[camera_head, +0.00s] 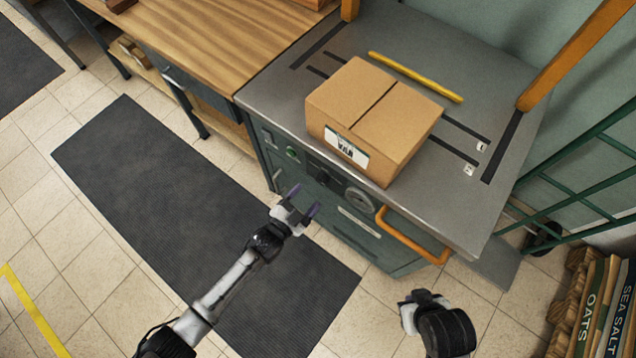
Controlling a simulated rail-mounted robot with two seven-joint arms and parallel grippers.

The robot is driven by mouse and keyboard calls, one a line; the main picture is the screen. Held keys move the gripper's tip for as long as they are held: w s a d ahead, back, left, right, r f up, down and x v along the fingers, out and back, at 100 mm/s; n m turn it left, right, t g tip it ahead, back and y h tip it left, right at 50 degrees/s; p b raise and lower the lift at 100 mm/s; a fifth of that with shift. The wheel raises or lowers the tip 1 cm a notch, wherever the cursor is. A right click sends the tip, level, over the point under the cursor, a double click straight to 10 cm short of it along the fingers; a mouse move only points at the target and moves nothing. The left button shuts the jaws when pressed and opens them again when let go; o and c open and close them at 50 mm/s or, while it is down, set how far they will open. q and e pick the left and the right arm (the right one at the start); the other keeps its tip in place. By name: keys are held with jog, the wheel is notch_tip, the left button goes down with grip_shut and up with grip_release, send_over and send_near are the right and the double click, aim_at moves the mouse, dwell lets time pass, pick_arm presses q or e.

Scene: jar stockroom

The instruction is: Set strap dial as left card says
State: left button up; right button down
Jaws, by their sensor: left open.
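A cardboard box (370,110) with a white label sits on the machine top, before a yellow rod (415,76). An orange handle (412,236) sticks out right of the dial. A green lamp (292,153) is at the panel's left. Dark mat (180,200) covers the floor.

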aim_at(320, 182)
pick_arm(q)
jog(key=x, duration=0.4)
jog(key=shift+d+b, duration=0.1)
jog(key=shift+b, duration=0.2)
jog(key=shift+x, duration=1)
jog(key=shift+c, duration=0.3)
jog(key=c, duration=0.9)
jog(key=shift+o, duration=0.2)
